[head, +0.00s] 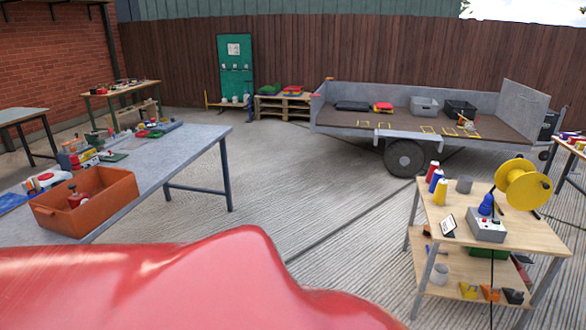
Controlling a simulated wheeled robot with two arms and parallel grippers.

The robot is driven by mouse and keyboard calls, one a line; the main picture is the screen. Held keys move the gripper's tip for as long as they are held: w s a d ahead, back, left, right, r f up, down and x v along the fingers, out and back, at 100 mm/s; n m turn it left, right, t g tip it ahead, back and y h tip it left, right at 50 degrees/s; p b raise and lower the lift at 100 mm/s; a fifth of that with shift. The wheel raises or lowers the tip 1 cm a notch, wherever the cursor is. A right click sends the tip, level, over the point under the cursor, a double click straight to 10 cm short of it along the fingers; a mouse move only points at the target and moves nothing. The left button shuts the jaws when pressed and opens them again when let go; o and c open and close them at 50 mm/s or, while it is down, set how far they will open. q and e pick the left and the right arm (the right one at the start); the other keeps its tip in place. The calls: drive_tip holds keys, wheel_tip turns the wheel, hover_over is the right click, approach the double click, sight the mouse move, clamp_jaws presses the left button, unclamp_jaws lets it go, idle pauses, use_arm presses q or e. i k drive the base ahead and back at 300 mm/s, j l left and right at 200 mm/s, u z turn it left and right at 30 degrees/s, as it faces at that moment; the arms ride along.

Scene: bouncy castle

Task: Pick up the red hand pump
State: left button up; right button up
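A small red object with a dark knob on top, which looks like the red hand pump (76,198), stands inside an orange crate (107,207). The crate's front wall hides its lower part. The crate rests at the near end of a long grey table (175,152) on the left. Neither of my grippers is in view, so nothing shows of what they hold.
Several small items and a red-and-white object (44,181) lie by the crate. A wooden cart (470,226) with a yellow reel (523,184) stands at the right. A flat trailer (400,117) is at the back. The concrete floor (290,185) between is clear.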

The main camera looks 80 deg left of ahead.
sight(74, 200)
drive_tip(key=u, duration=4.1)
drive_tip(key=i+l+u, duration=0.15)
drive_tip(key=i, duration=0.25)
drive_tip(key=i+l+u, duration=0.1)
drive_tip(key=i, duration=0.3)
drive_tip(key=i+l+u, duration=0.15)
drive_tip(key=i, duration=0.2)
